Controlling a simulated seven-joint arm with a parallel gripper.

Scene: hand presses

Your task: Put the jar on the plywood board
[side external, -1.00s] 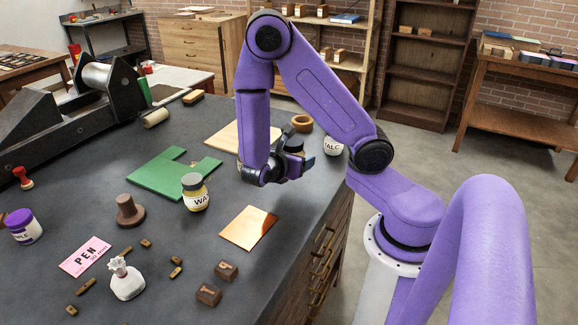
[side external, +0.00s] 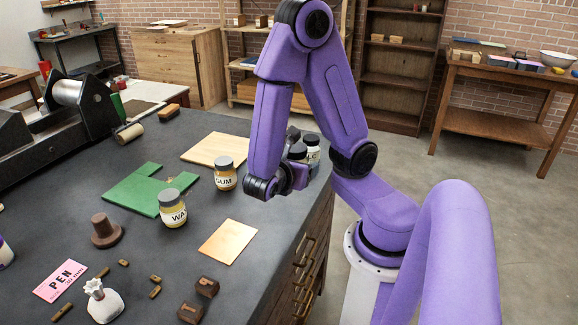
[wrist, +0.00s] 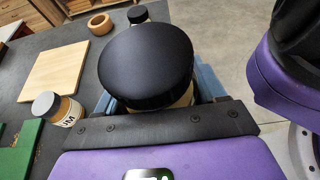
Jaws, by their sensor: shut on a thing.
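My gripper (side external: 298,170) is shut on a jar with a wide black lid (wrist: 147,65). In the wrist view the lid fills the middle, between my blue fingers, and hides most of the jar's pale body. In the side view the jar is largely hidden by my gripper and its label cannot be read. The plywood board (side external: 212,149) lies flat and bare on the dark bench, left of my gripper; it also shows at the left of the wrist view (wrist: 67,75). I cannot tell whether the jar touches the bench.
A GUM jar (side external: 225,175) stands at the board's near corner, beside a WAX jar (side external: 172,210) and a green sheet (side external: 135,190). Another dark-lidded jar (side external: 313,148) stands close behind my gripper. A copper sheet (side external: 228,242) lies nearer.

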